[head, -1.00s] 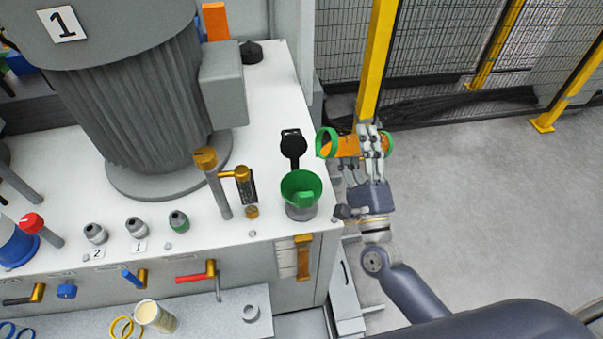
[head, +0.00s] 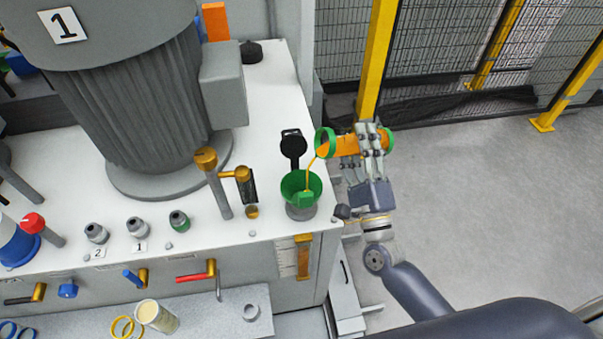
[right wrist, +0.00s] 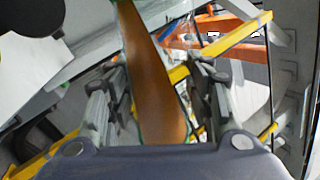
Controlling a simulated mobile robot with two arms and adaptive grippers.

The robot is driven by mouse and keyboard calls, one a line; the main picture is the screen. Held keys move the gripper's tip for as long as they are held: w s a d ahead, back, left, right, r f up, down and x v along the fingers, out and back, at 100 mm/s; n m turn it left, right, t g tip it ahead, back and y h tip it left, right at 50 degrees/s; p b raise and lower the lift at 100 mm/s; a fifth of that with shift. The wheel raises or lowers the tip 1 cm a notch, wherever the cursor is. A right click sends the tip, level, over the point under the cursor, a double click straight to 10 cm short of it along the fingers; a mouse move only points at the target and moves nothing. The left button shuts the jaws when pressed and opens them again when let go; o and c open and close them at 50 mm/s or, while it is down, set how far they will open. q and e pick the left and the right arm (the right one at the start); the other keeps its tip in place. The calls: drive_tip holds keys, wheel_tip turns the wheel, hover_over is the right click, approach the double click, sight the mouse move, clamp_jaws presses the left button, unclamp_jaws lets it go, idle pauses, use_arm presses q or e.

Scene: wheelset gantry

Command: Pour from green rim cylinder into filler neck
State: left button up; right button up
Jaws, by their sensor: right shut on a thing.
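The green rim cylinder (head: 345,146) holds orange liquid and lies tilted nearly on its side, its open green rim to the left. My right gripper (head: 372,142) is shut around it; in the right wrist view the cylinder (right wrist: 152,75) sits between the fingers (right wrist: 155,95). A thin orange stream (head: 310,172) runs from the rim down into a green funnel (head: 300,188). The funnel sits on the filler neck (head: 301,211) at the right edge of the white tank top. A black cap (head: 293,145) stands open behind the funnel. My left gripper is not in view.
A large grey motor (head: 140,90) marked 1 stands on the tank top. A brass-topped post (head: 213,180) is left of the funnel. A sight gauge (head: 303,258) is on the tank front. A beaker (head: 156,316) stands on the lower shelf. A yellow fence post (head: 378,60) is behind.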

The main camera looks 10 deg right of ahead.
sight(354, 153)
wheel_tip(354, 153, down, 3)
drive_tip(key=m+h+b, duration=0.1)
drive_tip(key=m+h, duration=0.1)
drive_tip(key=m, duration=0.2)
drive_tip(key=shift+g+h+b, duration=0.3)
drive_tip(key=shift+h+b, duration=0.05)
drive_tip(key=shift+h, duration=0.05)
drive_tip(key=shift+m, duration=0.8)
drive_tip(key=shift+a, duration=0.15)
wheel_tip(354, 153, down, 6)
drive_tip(key=d+m+g+h+p, duration=0.25)
drive_tip(key=m+g+p, duration=0.2)
drive_tip(key=m, duration=0.75)
drive_tip(key=shift+g, duration=0.35)
drive_tip(key=r+p, duration=0.1)
drive_tip(key=r, duration=0.1)
drive_tip(key=r+p, duration=0.3)
drive_tip(key=r, duration=0.1)
drive_tip(key=shift+w+a+p, duration=0.15)
drive_tip(key=shift+a+p, duration=0.15)
drive_tip(key=shift+a, duration=0.05)
drive_tip(key=shift+f, duration=0.1)
